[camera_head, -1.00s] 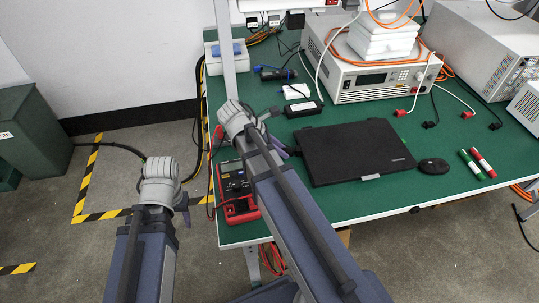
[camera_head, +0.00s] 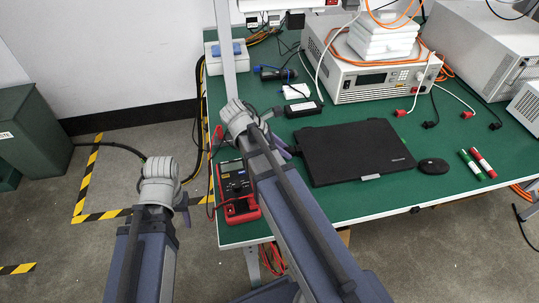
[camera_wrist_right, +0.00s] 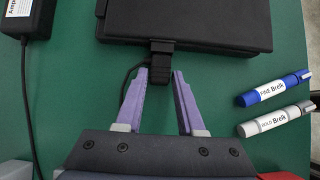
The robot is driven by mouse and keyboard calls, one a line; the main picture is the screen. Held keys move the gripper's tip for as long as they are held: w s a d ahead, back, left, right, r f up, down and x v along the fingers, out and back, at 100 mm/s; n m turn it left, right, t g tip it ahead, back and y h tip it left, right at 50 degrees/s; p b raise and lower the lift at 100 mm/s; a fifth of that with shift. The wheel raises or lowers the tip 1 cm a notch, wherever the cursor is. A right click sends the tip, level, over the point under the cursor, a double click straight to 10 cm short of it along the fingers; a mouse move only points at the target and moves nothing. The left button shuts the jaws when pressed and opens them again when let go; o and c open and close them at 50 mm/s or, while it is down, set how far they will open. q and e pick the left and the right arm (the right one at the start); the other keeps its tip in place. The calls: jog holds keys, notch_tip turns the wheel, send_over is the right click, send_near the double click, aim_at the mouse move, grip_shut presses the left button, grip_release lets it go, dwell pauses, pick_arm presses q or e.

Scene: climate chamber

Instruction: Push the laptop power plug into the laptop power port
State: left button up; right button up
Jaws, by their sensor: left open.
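The black laptop (camera_head: 350,152) lies closed on the green bench; its edge also shows at the top of the right wrist view (camera_wrist_right: 215,25). The black power plug (camera_wrist_right: 160,70) meets that edge, in line with it, with no clear gap; the port is hidden and the depth cannot be seen. In the head view my right gripper (camera_head: 285,147) is beside the laptop's left side. My left gripper (camera_head: 182,207) is open, left of the bench over the floor.
A black power adapter (camera_wrist_right: 25,18) with its cable lies left in the wrist view. Blue (camera_wrist_right: 272,88) and grey (camera_wrist_right: 276,120) markers lie right. A red multimeter (camera_head: 238,188) is near my right arm. A mouse (camera_head: 433,166) and instruments (camera_head: 370,78) stand further right and behind.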

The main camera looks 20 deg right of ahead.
jog(key=o, duration=0.4)
jog(key=shift+c, duration=0.2)
jog(key=p+v, duration=0.5)
jog(key=v, duration=0.2)
jog(key=shift+d+p, duration=0.15)
jog(key=shift+p, duration=0.15)
jog(key=shift+a+r+p, duration=0.3)
jog(key=shift+a+r, duration=0.05)
jog(key=shift+a, duration=0.05)
jog(key=shift+f, duration=0.1)
